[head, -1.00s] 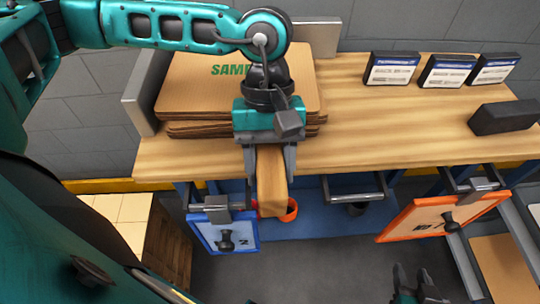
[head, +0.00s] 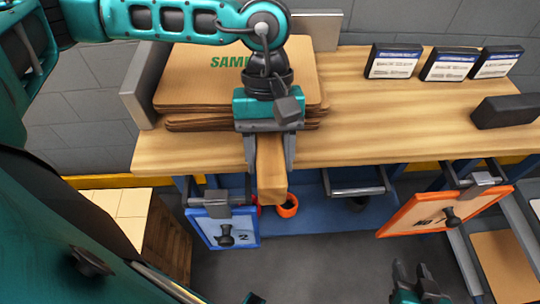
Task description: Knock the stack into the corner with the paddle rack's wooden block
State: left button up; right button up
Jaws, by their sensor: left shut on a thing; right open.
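The stack of brown cardboard blanks (head: 195,78) lies on the wooden bench (head: 400,125), its sheets uneven at the front and right edges. Grey metal plates stand at its left (head: 146,90) and behind its right side (head: 315,30), forming a corner. My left gripper (head: 270,165) is shut on the wooden block (head: 271,175), which hangs down in front of the bench's front edge. The gripper's body and wrist cover part of the stack's front right. My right gripper (head: 418,275) is open and empty, low in front of the bench.
A blue paddle (head: 210,232) and an orange paddle (head: 415,215) hang below the bench front. Several black boxes with labels (head: 393,60) and a dark block (head: 505,111) stand on the right of the bench. The bench middle is clear.

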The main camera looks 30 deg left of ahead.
aim_at(268, 136)
pick_arm(q)
jog(key=shift+w+a, duration=0.3)
jog(key=shift+w, duration=0.15)
jog(key=shift+w+a+b, duration=0.3)
jog(key=shift+w+a, duration=0.1)
jog(key=shift+w, duration=0.25)
jog(key=shift+w+a+b, duration=0.3)
jog(key=shift+w+a, duration=0.05)
jog(key=shift+w, duration=0.25)
jog(key=shift+s+d+b, duration=0.3)
jog(key=shift+s+d, duration=0.25)
jog(key=shift+s, duration=0.3)
jog(key=shift+s+r+p, duration=0.1)
jog(key=shift+r+p, duration=1.9)
jog(key=shift+r, duration=2.5)
